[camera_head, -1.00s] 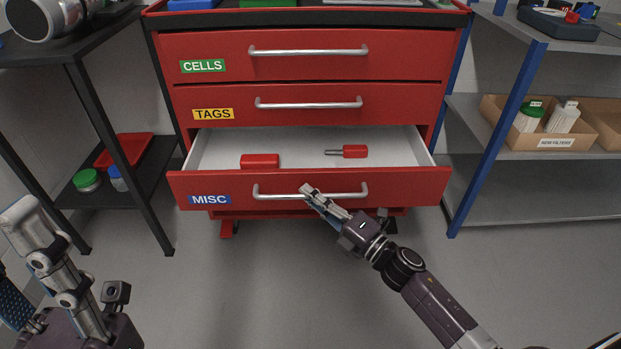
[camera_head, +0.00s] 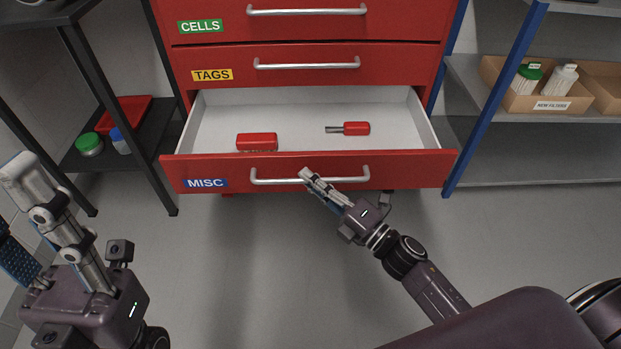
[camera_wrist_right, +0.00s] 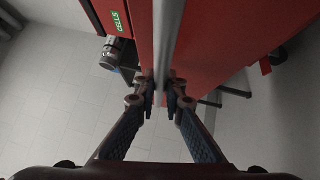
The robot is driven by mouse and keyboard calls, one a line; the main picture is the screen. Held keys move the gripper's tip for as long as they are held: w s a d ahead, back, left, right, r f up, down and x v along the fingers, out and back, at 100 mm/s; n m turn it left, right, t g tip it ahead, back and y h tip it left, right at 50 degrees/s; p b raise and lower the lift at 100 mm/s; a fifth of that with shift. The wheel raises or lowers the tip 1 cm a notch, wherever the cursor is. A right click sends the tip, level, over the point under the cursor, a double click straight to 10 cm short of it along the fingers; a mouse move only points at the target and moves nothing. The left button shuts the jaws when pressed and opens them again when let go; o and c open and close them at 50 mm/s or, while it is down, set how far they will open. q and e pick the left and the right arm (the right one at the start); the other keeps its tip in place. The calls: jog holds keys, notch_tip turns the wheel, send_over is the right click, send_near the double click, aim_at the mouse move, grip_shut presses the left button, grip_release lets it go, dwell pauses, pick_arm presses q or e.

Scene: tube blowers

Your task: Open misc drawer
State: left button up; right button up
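The misc drawer (camera_head: 400,172) is the red lowest drawer in view, with a blue MISC label (camera_head: 205,183). It stands well out from the cabinet, its white inside showing. My right gripper (camera_head: 306,176) is at the middle of the drawer's silver handle (camera_head: 345,180). In the right wrist view the handle bar (camera_wrist_right: 168,45) runs between the two dark fingers (camera_wrist_right: 162,90), which are closed on it. My left gripper (camera_head: 14,212) is at the left edge, fingers apart and empty, away from the drawer; part of it is cut off.
A red block (camera_head: 257,141) and a red-handled tool (camera_head: 350,129) lie in the drawer. The CELLS (camera_head: 390,28) and TAGS (camera_head: 400,72) drawers above are shut. A black shelf (camera_head: 150,155) stands left, a blue-posted shelf (camera_head: 490,105) right. The floor in front is clear.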

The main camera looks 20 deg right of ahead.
jog(key=o, duration=0.4)
jog(key=v, duration=1.2)
